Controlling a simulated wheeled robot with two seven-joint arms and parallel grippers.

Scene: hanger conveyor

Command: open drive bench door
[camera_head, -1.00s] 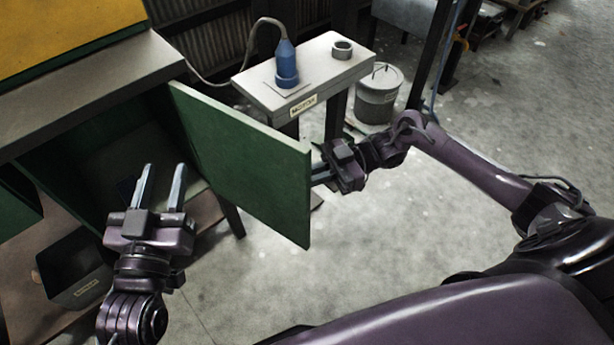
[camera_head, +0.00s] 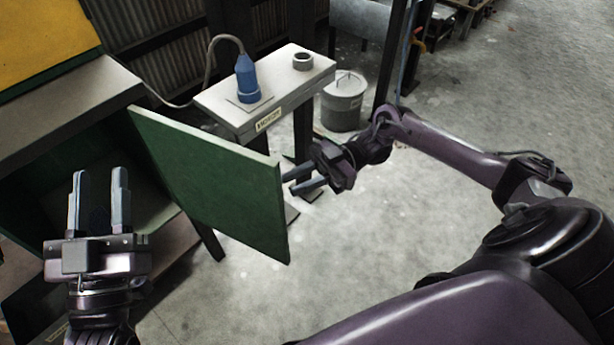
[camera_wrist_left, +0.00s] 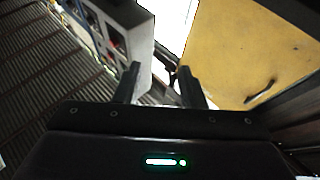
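The green bench door (camera_head: 215,185) stands swung well open from the bench (camera_head: 60,105) in the head view. The bench's compartment behind it is open and dark inside. My right gripper (camera_head: 293,180) is at the door's right edge, with its two fingers apart; its tips are close to or behind that edge, and I cannot tell whether they touch it. My left gripper (camera_head: 98,180) is open and empty in front of the compartment opening. Its fingers (camera_wrist_left: 160,85) also show apart in the left wrist view, with nothing between them.
A small side table (camera_head: 285,85) with a blue plug-like device (camera_head: 247,80) and a grey ring (camera_head: 303,60) stands behind the door. A yellow panel (camera_head: 40,40) is above the bench. The floor at centre right is clear.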

